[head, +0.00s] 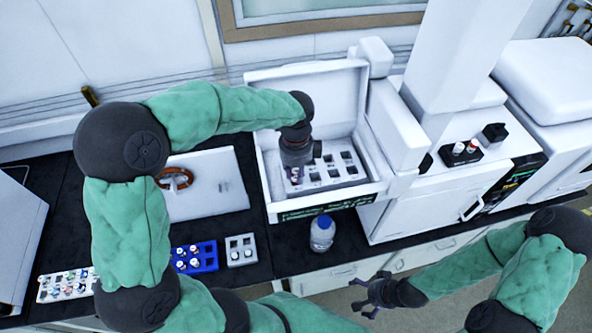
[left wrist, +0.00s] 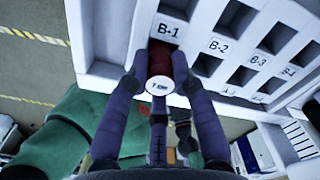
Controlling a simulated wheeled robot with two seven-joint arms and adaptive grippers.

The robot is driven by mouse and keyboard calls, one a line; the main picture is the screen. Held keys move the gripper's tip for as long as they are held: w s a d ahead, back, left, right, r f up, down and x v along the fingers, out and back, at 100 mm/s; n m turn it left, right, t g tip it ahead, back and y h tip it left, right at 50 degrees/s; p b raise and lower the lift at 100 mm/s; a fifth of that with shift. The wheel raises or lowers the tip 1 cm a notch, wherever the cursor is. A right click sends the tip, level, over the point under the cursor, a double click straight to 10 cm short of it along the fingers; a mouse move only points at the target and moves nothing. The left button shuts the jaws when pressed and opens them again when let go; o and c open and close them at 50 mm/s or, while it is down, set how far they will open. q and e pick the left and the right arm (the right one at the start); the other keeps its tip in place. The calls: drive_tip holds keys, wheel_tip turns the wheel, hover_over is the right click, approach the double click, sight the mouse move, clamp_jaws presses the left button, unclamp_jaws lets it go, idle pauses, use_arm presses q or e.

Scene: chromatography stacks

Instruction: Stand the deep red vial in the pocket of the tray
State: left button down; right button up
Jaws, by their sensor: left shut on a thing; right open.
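The deep red vial (left wrist: 160,62) with its white cap (left wrist: 160,86) is between the fingers of my left gripper (left wrist: 160,74), which is shut on it. The vial is at the near corner of the white tray (left wrist: 195,22), close by the label B-1; I cannot tell how far its base is inside a pocket. In the head view, my left gripper (head: 294,174) points down over the left end of the tray (head: 343,178), and the arm hides most of the vial. My right gripper (head: 366,297) is open and empty, away from the bench.
The tray sits inside a white open-lidded instrument (head: 268,185) with raised walls. A bottle (head: 321,233) stands before it. A blue rack (head: 205,257), a small grey rack (head: 241,247) and a white rack of vials (head: 66,285) are at left. Other tray pockets look empty.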

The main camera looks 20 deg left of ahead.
use_arm(q)
drive_tip(key=shift+f, duration=0.1)
idle(0.3)
drive_tip(key=shift+f+b, duration=0.4)
drive_tip(key=shift+f, duration=0.15)
drive_tip(key=c, duration=1)
unclamp_jaws()
drive_tip(key=shift+o, duration=0.4)
drive_tip(key=o, duration=0.3)
drive_tip(key=shift+o, duration=0.2)
drive_tip(key=shift+r, duration=0.2)
